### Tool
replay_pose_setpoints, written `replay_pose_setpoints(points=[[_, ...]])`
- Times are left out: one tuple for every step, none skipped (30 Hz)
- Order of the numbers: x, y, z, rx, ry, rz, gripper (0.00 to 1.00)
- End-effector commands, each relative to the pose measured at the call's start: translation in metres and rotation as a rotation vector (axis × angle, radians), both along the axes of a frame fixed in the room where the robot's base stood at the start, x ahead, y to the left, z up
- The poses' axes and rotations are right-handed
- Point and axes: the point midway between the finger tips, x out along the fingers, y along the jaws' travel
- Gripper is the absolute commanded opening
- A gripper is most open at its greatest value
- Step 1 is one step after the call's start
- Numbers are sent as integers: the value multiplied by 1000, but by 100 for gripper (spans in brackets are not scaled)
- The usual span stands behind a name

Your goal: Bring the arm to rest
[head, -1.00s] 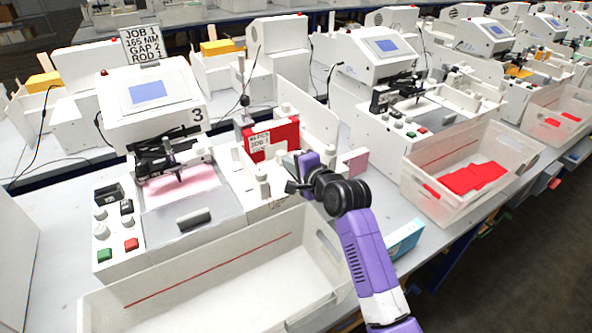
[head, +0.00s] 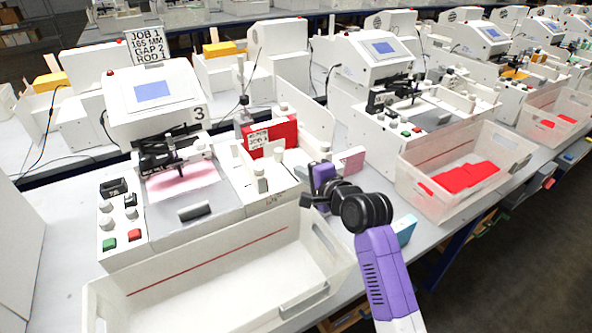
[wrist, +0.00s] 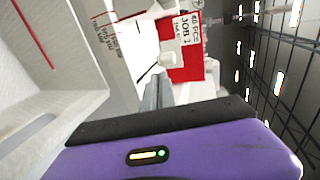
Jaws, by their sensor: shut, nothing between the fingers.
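My gripper (head: 318,178) is at the end of my purple and black arm, right of centre in the head view. It hangs above the right end of the plotter numbered 3 (head: 209,148), near the clear front bin (head: 318,285). In the wrist view the grey fingers (wrist: 157,88) are together with nothing between them. The fingertips are hard to make out in the head view. The red block with a JOB 1 label (head: 284,133) stands apart from the gripper; it also shows in the wrist view (wrist: 185,62).
The front bin looks empty. A pink block (head: 351,160) and a blue box (head: 404,229) lie near my arm. A second plotter (head: 385,60) and a bin with red sheets (head: 467,178) stand to the right. The floor (head: 510,260) at the lower right is clear.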

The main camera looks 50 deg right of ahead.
Motion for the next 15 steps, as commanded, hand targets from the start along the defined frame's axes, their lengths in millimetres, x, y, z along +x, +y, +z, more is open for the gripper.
replay_pose_setpoints(points=[[-8,2,1,0,0,-1,0],[-13,4,3,0,0,0,0],[-19,6,5,-1,-1,0,0],[-23,7,6,0,0,0,0],[-28,8,8,-1,-1,0,0],[-33,10,10,-1,0,0,0],[-37,11,11,0,-1,0,0],[-40,11,12,0,0,0,0],[-43,12,14,0,-1,0,0],[-45,13,14,0,0,0,0],[-47,14,15,0,0,0,0],[-49,14,16,0,0,0,0],[-50,14,16,0,0,0,0],[-51,15,16,0,0,0,0],[-51,15,17,0,0,0,0]])
